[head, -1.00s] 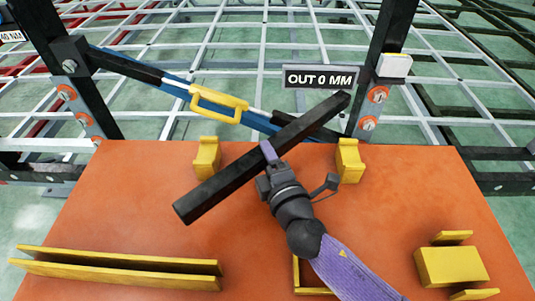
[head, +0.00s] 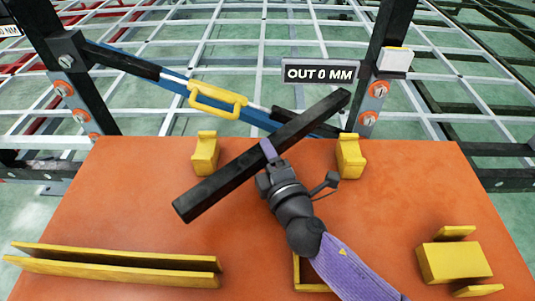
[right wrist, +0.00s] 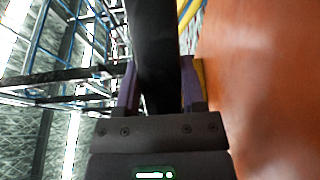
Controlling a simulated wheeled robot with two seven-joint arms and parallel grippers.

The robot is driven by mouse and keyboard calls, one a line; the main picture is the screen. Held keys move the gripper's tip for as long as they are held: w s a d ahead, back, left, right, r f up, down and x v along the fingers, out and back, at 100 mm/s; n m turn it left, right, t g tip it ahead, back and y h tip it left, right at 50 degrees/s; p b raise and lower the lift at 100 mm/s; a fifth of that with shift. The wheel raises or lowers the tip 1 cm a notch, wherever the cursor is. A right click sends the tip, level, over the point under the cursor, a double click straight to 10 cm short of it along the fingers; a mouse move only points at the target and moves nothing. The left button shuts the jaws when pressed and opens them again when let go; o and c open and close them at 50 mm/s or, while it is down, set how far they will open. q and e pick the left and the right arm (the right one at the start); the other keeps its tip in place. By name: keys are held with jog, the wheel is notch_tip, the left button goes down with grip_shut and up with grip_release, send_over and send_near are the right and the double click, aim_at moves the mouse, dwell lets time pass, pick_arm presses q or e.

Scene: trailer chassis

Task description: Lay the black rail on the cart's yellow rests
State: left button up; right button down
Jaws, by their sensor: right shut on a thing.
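The black rail (head: 225,185) is held slantwise above the orange cart top, its near end at lower left and its far end at upper right. My right gripper (head: 268,152) is shut on it near its middle; in the right wrist view the rail (right wrist: 155,50) runs between the two purple-edged fingers (right wrist: 158,88). Two yellow rests stand at the back of the cart top (head: 260,230): the left rest (head: 205,155) and the right rest (head: 350,157). The rail passes between and above them at an angle, and I cannot tell its exact height. My left gripper is not in view.
A long yellow channel (head: 115,265) lies at front left, and a yellow block holder (head: 453,262) stands at front right. A yellow frame (head: 310,275) is partly hidden by my right arm. Behind are black posts, a blue bar with a yellow handle (head: 218,100) and an "OUT 0 MM" sign (head: 319,73).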

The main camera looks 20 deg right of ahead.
jog(key=shift+f, duration=0.25)
